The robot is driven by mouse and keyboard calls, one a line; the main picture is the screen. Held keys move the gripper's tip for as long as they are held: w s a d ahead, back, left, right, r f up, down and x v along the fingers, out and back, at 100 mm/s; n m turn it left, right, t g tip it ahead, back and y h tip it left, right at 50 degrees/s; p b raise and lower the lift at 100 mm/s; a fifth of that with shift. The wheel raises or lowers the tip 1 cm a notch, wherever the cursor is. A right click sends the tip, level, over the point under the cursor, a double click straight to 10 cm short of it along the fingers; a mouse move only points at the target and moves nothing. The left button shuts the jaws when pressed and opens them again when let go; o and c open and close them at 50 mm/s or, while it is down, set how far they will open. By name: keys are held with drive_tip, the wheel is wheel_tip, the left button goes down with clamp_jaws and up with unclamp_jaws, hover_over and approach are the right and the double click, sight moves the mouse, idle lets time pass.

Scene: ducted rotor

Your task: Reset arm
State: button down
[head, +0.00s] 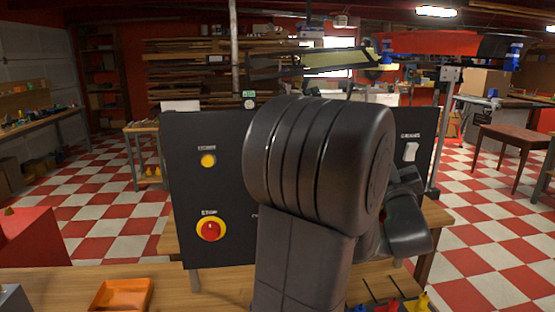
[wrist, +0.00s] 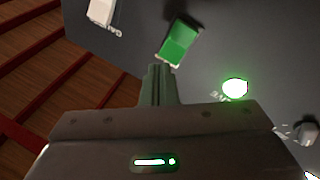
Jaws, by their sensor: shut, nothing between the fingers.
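A dark control panel (head: 185,165) stands upright on the bench behind my arm. It has a yellow button (head: 208,160), a red emergency-stop knob on a yellow ring (head: 211,230) and a white switch (head: 411,151). My arm covers the panel's middle. In the wrist view, my gripper (wrist: 159,70) is shut and empty, its fingertips pointing at the panel close to a lit green rocker switch (wrist: 179,43). I cannot tell whether they touch it. A round green lamp (wrist: 235,88) glows right of the fingers. The white switch also shows at the top (wrist: 102,12). The head view hides my gripper.
An orange tray (head: 121,295) lies at the bench's front left. Red and yellow pieces (head: 418,303) stand at the bottom right. A red surface (head: 35,240) is at the left. Beyond the panel is open checkered floor with workbenches.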

drive_tip(key=r+p, duration=0.1)
drive_tip(key=p, duration=0.1)
drive_tip(key=shift+s+p, duration=0.3)
drive_tip(key=shift+p, duration=0.05)
drive_tip(key=shift+p, duration=0.4)
drive_tip(key=s, duration=0.1)
drive_tip(key=s+r, duration=0.1)
drive_tip(key=s, duration=0.1)
drive_tip(key=s+r, duration=0.1)
drive_tip(key=s, duration=0.1)
drive_tip(key=shift+s+d, duration=0.2)
drive_tip(key=shift+w, duration=0.1)
drive_tip(key=w+f+b, duration=0.3)
drive_tip(key=w+b, duration=0.1)
drive_tip(key=w, duration=0.1)
drive_tip(key=shift+w+a, duration=0.15)
drive_tip(key=shift+a, duration=0.1)
